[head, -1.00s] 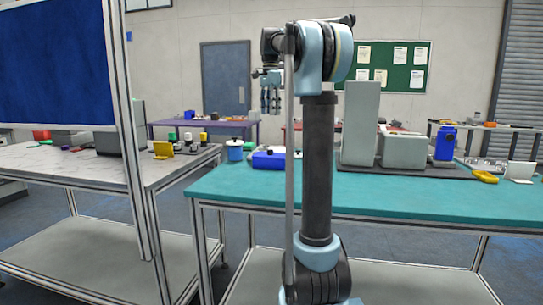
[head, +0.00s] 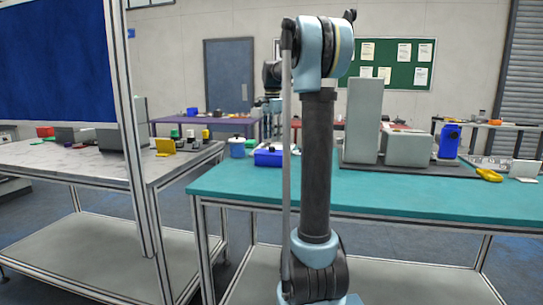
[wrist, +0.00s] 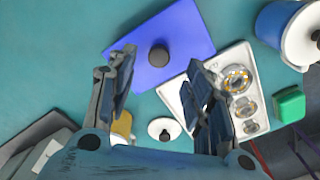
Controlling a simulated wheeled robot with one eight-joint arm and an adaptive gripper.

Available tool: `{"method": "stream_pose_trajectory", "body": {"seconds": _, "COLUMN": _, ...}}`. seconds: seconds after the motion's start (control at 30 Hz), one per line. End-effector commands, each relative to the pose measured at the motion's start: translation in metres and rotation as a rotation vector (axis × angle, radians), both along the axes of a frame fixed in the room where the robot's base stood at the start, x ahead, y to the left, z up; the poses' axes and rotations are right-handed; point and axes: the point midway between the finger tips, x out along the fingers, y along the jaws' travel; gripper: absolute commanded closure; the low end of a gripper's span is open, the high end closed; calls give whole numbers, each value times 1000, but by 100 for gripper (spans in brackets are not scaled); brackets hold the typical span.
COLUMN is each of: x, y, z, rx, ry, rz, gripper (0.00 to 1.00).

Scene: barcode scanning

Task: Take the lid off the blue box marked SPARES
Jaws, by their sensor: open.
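A blue box (head: 270,158) with a flat lid and a black knob (head: 271,148) sits on the left of the teal bench. No marking on it is readable. In the wrist view the blue lid (wrist: 185,28) with its round black knob (wrist: 159,55) lies beyond my fingertips, seen from above. The lid appears to be on the box. My gripper (wrist: 163,75) is open and empty, its two fingers apart, with the knob showing between and beyond them. In the head view my gripper is above the box, partly hidden behind my arm.
A white tray (wrist: 248,66) with round metal parts lies beside the blue lid, near a green block (wrist: 288,104). A blue pot (head: 237,148) with a pale lid stands left of the box. A small white lid with a dark knob (wrist: 165,130) is also close. Grey blocks (head: 408,147) stand to the right.

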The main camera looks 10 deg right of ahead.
Motion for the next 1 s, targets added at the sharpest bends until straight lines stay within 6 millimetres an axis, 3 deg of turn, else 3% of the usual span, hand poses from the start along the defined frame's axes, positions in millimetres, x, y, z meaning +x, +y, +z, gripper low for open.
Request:
{"method": "stream_pose_trajectory", "body": {"seconds": 0.4, "x": -2, "y": 1, "z": -46, "rx": 0, "ry": 0, "rz": 0, "gripper": 53}}
{"method": "stream_pose_trajectory", "body": {"seconds": 0.7, "x": -2, "y": 1, "z": -52, "rx": 0, "ry": 0, "rz": 1, "gripper": 53}}
{"method": "stream_pose_trajectory", "body": {"seconds": 0.73, "x": -2, "y": 1, "z": -52, "rx": 0, "ry": 0, "rz": 1, "gripper": 55}}
{"method": "stream_pose_trajectory", "body": {"seconds": 0.93, "x": -2, "y": 2, "z": -51, "rx": 0, "ry": 0, "rz": 1, "gripper": 99}}
{"method": "stream_pose_trajectory", "body": {"seconds": 1.0, "x": -2, "y": 2, "z": -51, "rx": 0, "ry": 0, "rz": 1, "gripper": 100}}
